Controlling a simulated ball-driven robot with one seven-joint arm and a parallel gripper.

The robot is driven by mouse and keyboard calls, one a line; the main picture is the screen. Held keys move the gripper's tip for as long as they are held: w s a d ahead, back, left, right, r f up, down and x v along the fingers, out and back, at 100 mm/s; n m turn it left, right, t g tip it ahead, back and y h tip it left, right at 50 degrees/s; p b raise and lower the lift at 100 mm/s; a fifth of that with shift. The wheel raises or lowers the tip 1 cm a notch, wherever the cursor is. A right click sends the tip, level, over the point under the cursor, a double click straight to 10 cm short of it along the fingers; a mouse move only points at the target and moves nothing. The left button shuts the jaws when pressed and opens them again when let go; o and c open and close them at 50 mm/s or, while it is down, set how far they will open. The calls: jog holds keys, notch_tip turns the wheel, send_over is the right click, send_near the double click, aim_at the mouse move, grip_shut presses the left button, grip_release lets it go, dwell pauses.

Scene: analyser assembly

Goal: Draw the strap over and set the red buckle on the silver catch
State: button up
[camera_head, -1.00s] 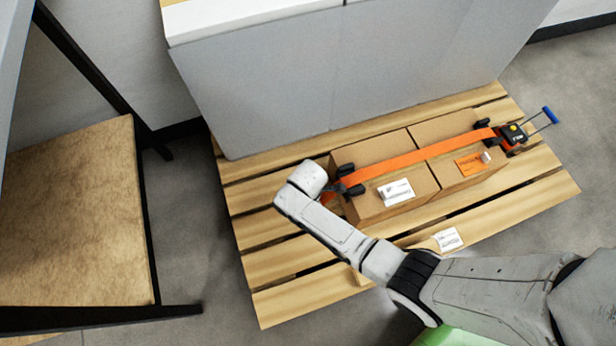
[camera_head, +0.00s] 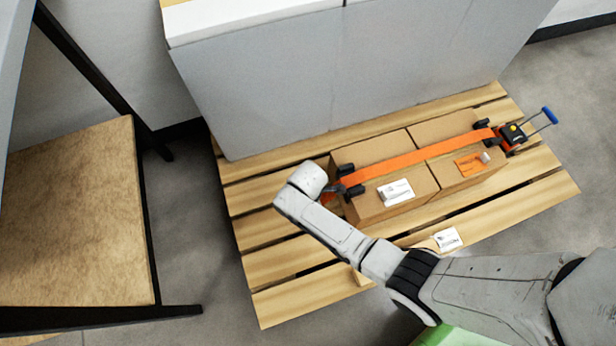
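The orange strap (camera_head: 415,157) lies across the top of the cardboard boxes (camera_head: 378,150). It runs from a red and black ratchet (camera_head: 512,136) with a blue-ended lever at the right to the left end of the boxes. There it drops beside my wrist. My gripper (camera_head: 334,188) is at that left end, pointing down and mostly hidden by my wrist and the dark parts (camera_head: 353,190) around the strap. I cannot tell its finger opening or what it holds. I cannot make out the red buckle or the silver catch.
The boxes stand on a slatted wooden pallet (camera_head: 270,268). A large grey cabinet (camera_head: 260,95) stands close behind them. A brown-topped table (camera_head: 75,220) with a dark frame is at the left. White labels lie on a box and a slat. The front-left slats are clear.

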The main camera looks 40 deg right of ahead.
jog(key=shift+f, duration=0.3)
dwell(0.5)
jog(key=o, duration=1.1)
jog(key=shift+o, duration=0.2)
jog(key=shift+r, duration=0.15)
jog(key=shift+r+p, duration=3.4)
jog(key=shift+p, duration=0.2)
